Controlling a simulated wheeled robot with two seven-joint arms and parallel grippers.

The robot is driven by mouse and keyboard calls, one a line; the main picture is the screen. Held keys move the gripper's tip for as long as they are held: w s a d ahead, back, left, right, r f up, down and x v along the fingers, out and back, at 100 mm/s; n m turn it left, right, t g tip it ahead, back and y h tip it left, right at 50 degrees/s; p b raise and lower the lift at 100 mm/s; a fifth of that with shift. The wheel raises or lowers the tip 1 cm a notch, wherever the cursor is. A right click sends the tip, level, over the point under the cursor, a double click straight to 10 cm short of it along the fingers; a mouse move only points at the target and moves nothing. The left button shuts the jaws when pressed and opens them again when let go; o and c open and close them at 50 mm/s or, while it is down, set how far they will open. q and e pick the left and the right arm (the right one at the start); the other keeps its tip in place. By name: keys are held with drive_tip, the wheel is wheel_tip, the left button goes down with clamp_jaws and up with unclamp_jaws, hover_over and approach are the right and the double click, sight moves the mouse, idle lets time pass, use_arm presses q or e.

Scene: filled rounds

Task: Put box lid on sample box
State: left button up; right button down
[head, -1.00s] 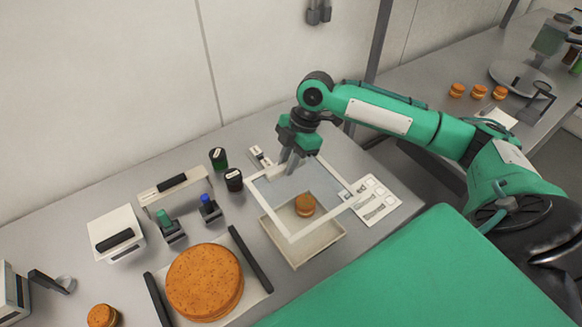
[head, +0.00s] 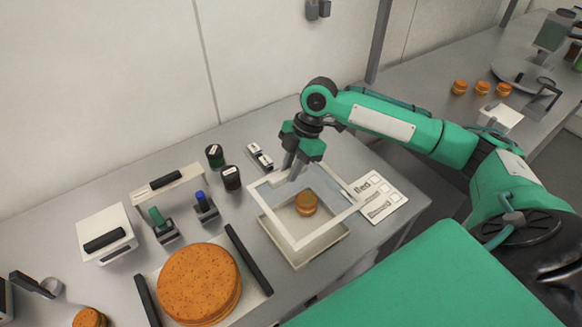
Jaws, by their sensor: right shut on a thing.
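The box lid (head: 339,222) is a white square frame with a clear pane. My right gripper (head: 293,172) is shut on its far side. The lid is above the sample box (head: 322,250), an open pale box on the grey table. The lid looks slightly tilted and shifted toward the back of the box, whose front wall shows below it. Whether the two touch cannot be told. A small orange-brown filled round (head: 306,203) shows inside the box, seen through the lid. My left gripper is not in view.
A label card (head: 380,199) lies right of the box. Two dark jars (head: 231,178) and a small black-and-white device (head: 260,156) stand behind it to the left. A large round cake (head: 199,283) lies at front left between dark bars, near a stamp rack (head: 165,187).

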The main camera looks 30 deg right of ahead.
drive_tip(key=shift+f+b, duration=1.7)
drive_tip(key=shift+f, duration=0.25)
drive_tip(key=shift+f+b, duration=0.5)
drive_tip(key=shift+f, duration=1.8)
drive_tip(key=shift+p, duration=0.45)
drive_tip(key=shift+f, duration=0.2)
drive_tip(key=c, duration=0.8)
unclamp_jaws()
drive_tip(key=shift+o, duration=0.2)
